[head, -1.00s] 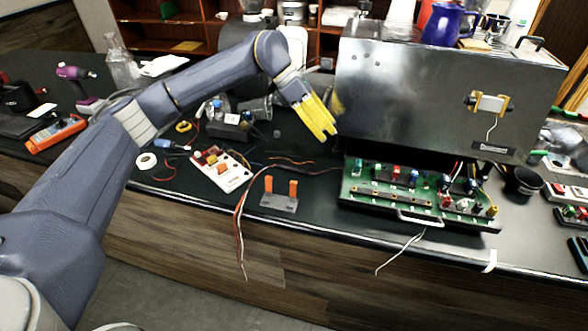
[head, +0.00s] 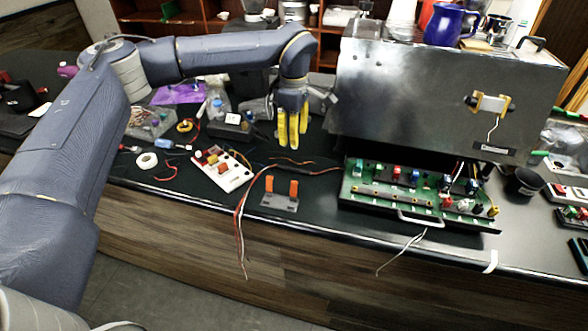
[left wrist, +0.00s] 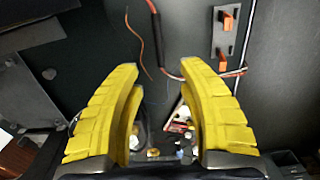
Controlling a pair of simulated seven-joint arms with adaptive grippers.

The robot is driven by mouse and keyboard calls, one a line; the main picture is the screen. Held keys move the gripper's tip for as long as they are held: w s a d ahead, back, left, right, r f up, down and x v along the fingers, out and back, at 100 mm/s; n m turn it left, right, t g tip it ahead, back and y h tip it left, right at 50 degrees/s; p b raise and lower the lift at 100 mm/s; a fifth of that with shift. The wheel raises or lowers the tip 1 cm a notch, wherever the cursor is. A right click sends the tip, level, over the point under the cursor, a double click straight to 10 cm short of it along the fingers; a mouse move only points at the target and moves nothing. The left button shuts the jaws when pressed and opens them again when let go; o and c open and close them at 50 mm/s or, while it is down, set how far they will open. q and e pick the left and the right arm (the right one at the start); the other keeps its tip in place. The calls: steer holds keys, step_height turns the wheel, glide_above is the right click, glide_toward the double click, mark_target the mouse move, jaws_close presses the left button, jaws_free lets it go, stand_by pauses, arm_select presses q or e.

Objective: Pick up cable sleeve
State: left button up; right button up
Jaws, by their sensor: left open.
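A dark cable sleeve (left wrist: 164,48) lies around thin wires on the black counter, ahead of the fingers in the left wrist view. In the head view I cannot tell the sleeve clearly from the dark counter. My left gripper (head: 292,130) points down above the counter, left of the metal brewer. In the left wrist view its yellow fingers (left wrist: 160,80) are wide apart with nothing between the tips. The sleeve shows beyond the gap, apart from the fingers. My right gripper is not in view.
The brewer (head: 430,100) stands right of the gripper, its green circuit board (head: 400,178) on a pulled-out tray. A grey holder with orange clips (head: 280,199) sits near the counter edge. A white switch board (head: 232,178) lies left. Red and white wires (head: 242,215) hang over the edge.

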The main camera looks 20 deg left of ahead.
mark_target(294, 167)
arm_select(q)
steer(key=shift+w+f, duration=0.1)
steer(key=shift+f, duration=6.15)
jaws_close()
